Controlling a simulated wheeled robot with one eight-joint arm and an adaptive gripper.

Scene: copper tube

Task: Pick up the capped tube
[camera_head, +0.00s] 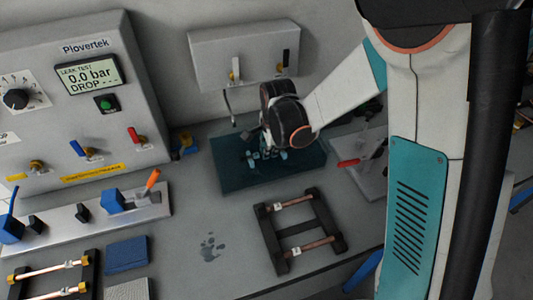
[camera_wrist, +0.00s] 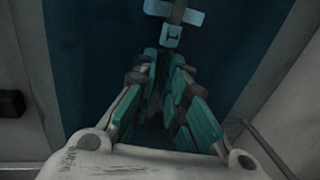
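Two copper tubes with white tags lie across a black rack at the front middle, an upper tube (camera_head: 295,203) and a lower tube (camera_head: 314,245). Two more tubes with brass-coloured end pieces, an upper one (camera_head: 42,271) and a lower one (camera_head: 50,297), lie on a dark rack at the lower left. I cannot tell which one is meant by the capped tube. My gripper (camera_wrist: 165,66) points down over the dark teal mat (camera_wrist: 85,60), its teal-padded fingers slightly apart with no tube between them.
Light blue blocks (camera_wrist: 172,36) sit on the mat just beyond my fingertips. A leak-test panel (camera_head: 75,100) stands at the left, with a clamp bench (camera_head: 90,215) before it. A wall box (camera_head: 245,55) hangs behind. A blue pad (camera_head: 126,254) lies left of the middle rack (camera_head: 265,238).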

